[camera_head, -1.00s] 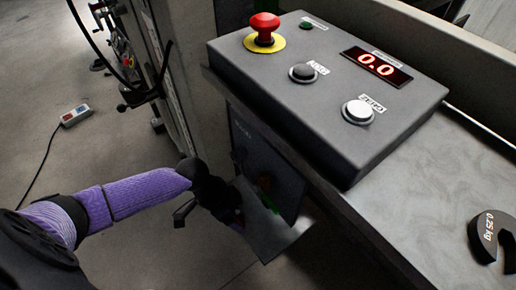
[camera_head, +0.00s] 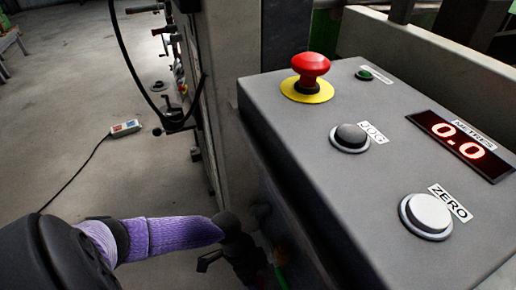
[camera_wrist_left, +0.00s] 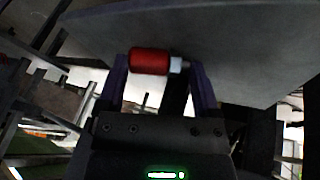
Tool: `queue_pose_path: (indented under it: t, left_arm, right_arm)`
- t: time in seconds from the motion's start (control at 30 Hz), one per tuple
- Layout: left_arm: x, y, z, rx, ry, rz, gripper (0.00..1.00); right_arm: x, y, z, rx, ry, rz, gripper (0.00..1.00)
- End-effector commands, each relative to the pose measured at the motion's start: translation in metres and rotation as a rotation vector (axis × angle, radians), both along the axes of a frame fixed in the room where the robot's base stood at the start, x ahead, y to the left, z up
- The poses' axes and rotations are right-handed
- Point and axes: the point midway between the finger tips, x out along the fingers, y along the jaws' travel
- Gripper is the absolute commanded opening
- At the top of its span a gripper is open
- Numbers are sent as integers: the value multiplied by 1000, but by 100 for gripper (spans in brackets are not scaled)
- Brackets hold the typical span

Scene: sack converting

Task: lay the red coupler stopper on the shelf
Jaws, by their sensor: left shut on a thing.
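The red coupler stopper (camera_wrist_left: 150,62) is a red cylinder with a pale tip at its right end. It lies crosswise between the purple fingers of my left gripper (camera_wrist_left: 158,72), which is shut on it. A broad grey flat panel (camera_wrist_left: 225,40) fills the top of the left wrist view just beyond the stopper; I cannot tell whether it is the shelf or whether they touch. In the head view my left gripper (camera_head: 262,262) is low beside the control box, partly hidden, and the stopper cannot be made out. My right gripper is not in view.
The grey control box (camera_head: 330,190) fills the right, with a red mushroom button (camera_head: 310,66), a black JOG button (camera_head: 350,137), a white ZERO button (camera_head: 427,214) and a red display (camera_head: 458,137). A pillar (camera_head: 232,70) stands behind. A cabled socket block (camera_head: 125,128) lies on the open floor.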

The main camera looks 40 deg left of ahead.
Motion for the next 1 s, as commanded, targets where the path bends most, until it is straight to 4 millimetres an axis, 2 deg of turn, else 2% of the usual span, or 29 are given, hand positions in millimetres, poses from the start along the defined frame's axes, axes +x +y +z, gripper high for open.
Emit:
queue_pose_path:
  t: [0.2, 0.23, 0.3, 0.57, 0.73, 0.83, 1.0]
  left_arm:
    - [0, 0, 1, 0, -2, 0, 24]
    - [0, 0, 1, -1, -1, -1, 89]
    - [0, 0, 1, -1, -1, 0, 100]
    - [0, 1, 5, 0, -2, 0, 100]
    - [-1, 13, 32, 2, -6, 0, 100]
    - [-2, 26, 62, 3, -10, 1, 100]
    - [-6, 40, 87, 2, -5, 1, 100]
  right_arm:
    - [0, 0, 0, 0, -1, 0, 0]
    - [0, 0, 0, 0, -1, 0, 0]
    - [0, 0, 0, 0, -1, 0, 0]
    - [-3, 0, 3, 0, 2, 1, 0]
    - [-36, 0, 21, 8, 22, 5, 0]
    - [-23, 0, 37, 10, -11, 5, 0]
    - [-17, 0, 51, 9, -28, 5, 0]
